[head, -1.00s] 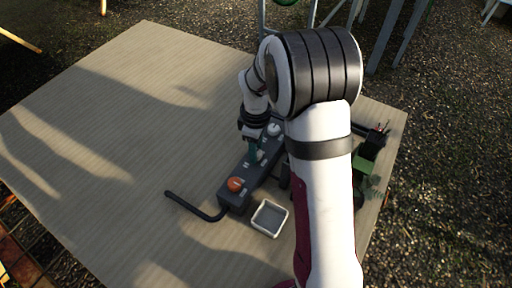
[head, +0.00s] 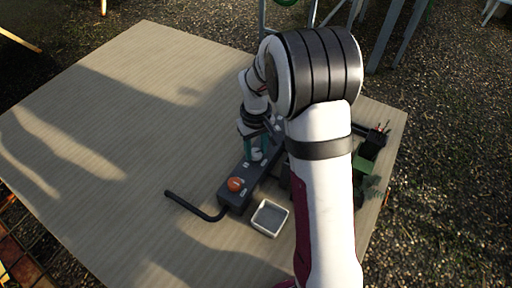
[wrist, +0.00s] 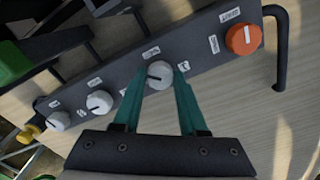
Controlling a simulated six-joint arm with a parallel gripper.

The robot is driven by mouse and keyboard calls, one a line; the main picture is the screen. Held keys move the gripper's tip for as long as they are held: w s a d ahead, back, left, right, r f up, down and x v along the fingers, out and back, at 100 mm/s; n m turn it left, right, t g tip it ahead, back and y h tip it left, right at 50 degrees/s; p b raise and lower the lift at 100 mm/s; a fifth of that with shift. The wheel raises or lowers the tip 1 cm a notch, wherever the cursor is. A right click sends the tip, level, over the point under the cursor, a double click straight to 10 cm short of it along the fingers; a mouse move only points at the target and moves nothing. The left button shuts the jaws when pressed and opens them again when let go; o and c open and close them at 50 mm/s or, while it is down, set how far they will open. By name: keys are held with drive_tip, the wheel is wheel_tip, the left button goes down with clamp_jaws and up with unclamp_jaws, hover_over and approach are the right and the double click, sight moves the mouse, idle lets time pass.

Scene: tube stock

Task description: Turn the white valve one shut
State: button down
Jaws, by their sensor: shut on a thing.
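A dark grey manifold bar (wrist: 200,50) carries a row of round knobs. The white knob (wrist: 160,74) closest to the orange one sits between the two teal fingers of my gripper (wrist: 160,76) in the wrist view. The fingers are shut on its sides. A dark pointer line shows on the knob's face; the small labels around it are too small to read. In the head view, my gripper (head: 257,147) reaches down onto the bar (head: 230,197), with the same white knob (head: 257,155) at its fingertips.
An orange knob (wrist: 243,38) sits at one end of the bar, beside a bent black pipe (wrist: 281,50). Further white knobs (wrist: 100,101) (wrist: 58,121) sit toward the other end. A small white-rimmed tray (head: 282,224) stands close by. The table's left side is clear.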

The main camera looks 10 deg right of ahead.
sight(256, 153)
drive_tip(key=m, duration=0.4)
drive_tip(key=shift+m, duration=0.3)
drive_tip(key=m, duration=0.4)
drive_tip(key=shift+m, duration=0.3)
drive_tip(key=shift+c, duration=2.2)
unclamp_jaws()
wheel_tip(256, 153, up, 16)
drive_tip(key=shift+s+f, duration=0.1)
